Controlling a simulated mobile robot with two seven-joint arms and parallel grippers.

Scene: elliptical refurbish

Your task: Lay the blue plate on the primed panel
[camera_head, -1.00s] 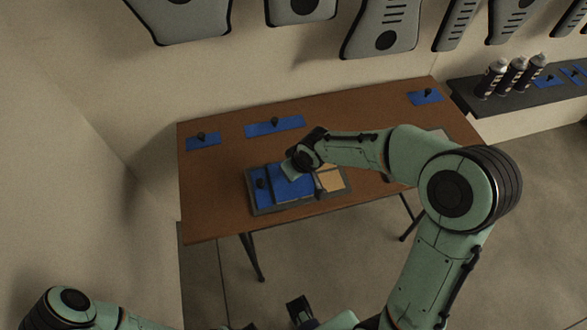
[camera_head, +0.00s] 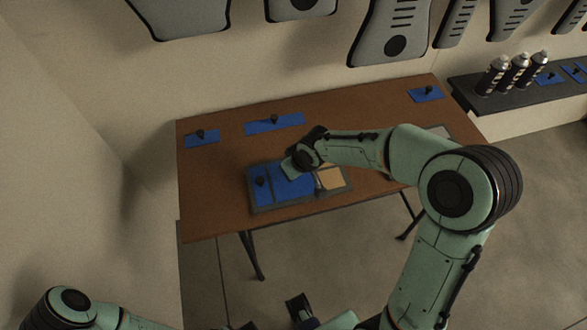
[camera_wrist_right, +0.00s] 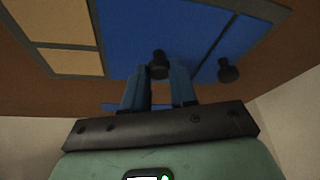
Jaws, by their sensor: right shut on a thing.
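The primed panel (camera_head: 254,210) is a grey-framed board lying near the front edge of the brown table. My right gripper (camera_wrist_right: 158,84) is shut on the black knob of a large blue plate (camera_head: 291,187), which also fills the middle of the right wrist view (camera_wrist_right: 145,32). That plate covers the middle of the panel and looks flat on it or very close above it; its underside is hidden. A narrower blue plate (camera_head: 262,194) with a knob lies on the panel's left part. Tan areas (camera_head: 331,178) are bare at its right. A black gripper (camera_head: 301,310), seemingly my left, is low in the head view.
Several blue plates with knobs lie along the back of the table (camera_head: 215,215), such as the left one (camera_head: 203,139), the long one (camera_head: 274,123) and the right one (camera_head: 426,94). Spray cans (camera_head: 514,72) stand on a dark shelf at right. Grey shaped panels hang on the wall.

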